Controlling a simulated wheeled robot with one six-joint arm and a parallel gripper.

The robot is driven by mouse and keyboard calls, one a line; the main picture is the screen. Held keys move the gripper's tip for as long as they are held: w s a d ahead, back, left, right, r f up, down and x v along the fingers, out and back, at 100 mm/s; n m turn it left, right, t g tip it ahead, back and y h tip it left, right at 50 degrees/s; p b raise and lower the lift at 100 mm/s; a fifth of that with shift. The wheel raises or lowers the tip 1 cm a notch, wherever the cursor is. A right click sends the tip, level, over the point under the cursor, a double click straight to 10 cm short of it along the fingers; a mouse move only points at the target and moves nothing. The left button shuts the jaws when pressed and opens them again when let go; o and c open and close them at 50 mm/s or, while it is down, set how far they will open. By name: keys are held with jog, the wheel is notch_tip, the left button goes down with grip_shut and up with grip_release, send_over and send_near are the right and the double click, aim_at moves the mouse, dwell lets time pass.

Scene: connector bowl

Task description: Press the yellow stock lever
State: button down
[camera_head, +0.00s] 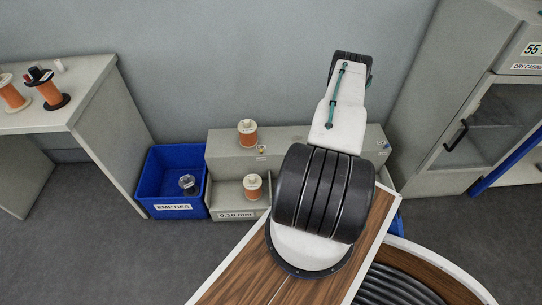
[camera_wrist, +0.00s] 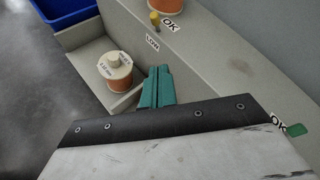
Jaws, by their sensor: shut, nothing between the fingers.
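The yellow stock lever (camera_wrist: 155,19) is a small yellow-tipped knob on the grey stock unit (camera_wrist: 200,45), between an OK label (camera_wrist: 171,23) and a LOW label (camera_wrist: 152,43). In the head view it is a tiny yellow spot (camera_head: 262,149) on the unit's front. My gripper (camera_wrist: 157,72) shows as two teal fingers pressed together, empty. In the wrist view its tips lie below the lever and LOW label, apart from the lever. My arm hides the fingers in the head view.
An orange spool (camera_wrist: 115,69) sits in the lower tray; another spool (camera_head: 248,133) stands on top of the unit. A blue EMPTIES bin (camera_head: 150,183) stands to the left. A dry cabinet (camera_head: 485,110) is at right, a bench with spools (camera_head: 75,100) at left.

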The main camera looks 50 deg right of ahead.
send_near(261, 152)
notch_tip(261, 152, down, 6)
jog(key=w+d, duration=0.2)
jog(key=d, duration=0.1)
jog(key=shift+w+a+r, duration=0.15)
jog(key=shift+w+r, duration=0.15)
jog(key=shift+w, duration=0.25)
jog(key=shift+w+a+r, duration=0.15)
jog(key=shift+w+r, duration=0.2)
jog(key=shift+w, duration=0.15)
jog(key=shift+w+a+r, duration=0.1)
jog(key=shift+w+r, duration=0.05)
jog(key=shift+w, duration=0.4)
